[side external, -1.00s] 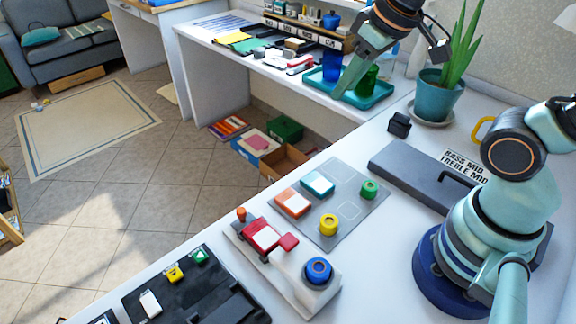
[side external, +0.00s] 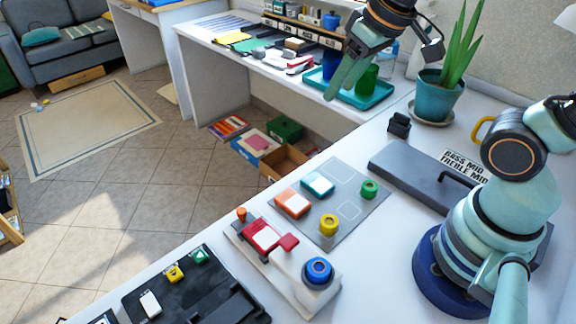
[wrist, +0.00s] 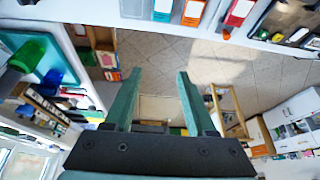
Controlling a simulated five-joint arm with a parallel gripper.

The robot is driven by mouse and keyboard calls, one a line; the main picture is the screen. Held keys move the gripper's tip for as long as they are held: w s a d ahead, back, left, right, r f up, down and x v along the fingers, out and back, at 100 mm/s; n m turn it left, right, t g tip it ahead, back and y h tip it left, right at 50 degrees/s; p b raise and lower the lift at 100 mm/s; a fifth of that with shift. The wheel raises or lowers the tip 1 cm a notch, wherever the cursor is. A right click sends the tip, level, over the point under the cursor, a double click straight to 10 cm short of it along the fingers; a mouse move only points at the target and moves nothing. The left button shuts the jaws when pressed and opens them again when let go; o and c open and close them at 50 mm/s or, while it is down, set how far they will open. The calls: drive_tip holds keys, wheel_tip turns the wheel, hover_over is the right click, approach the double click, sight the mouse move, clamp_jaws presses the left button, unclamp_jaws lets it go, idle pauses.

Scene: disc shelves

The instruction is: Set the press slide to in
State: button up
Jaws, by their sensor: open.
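A white press-like unit (side external: 312,291) lies on the near bench. It carries a red block with a pale top (side external: 263,236), a smaller red tab (side external: 289,242) beside it, an orange knob (side external: 241,214) and a blue round knob (side external: 318,270). I cannot tell for certain which part is the press slide or its setting. The red block also shows at the top edge of the wrist view (wrist: 239,12). My gripper (side external: 330,96) is high over the far table's teal tray, well away from the unit. In the wrist view my gripper (wrist: 156,84) has its fingers apart, with nothing between them.
A grey board (side external: 352,190) with orange, teal, yellow and green pieces lies beside the unit. A black panel (side external: 185,300) is at its left. The teal tray (side external: 375,98) holds blue and green cups. A potted plant (side external: 437,95) and grey handled slab (side external: 410,170) stand right.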

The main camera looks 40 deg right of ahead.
drive_tip(key=w+a+f+n+g, duration=0.25)
drive_tip(key=w+a, duration=0.25)
drive_tip(key=a, duration=0.4)
drive_tip(key=g, duration=0.2)
hover_over(241, 210)
wheel_tip(241, 210, down, 7)
drive_tip(key=shift+n, duration=0.25)
wheel_tip(241, 210, down, 12)
drive_tip(key=shift+f, duration=0.1)
drive_tip(key=shift+c, duration=0.3)
clamp_jaws()
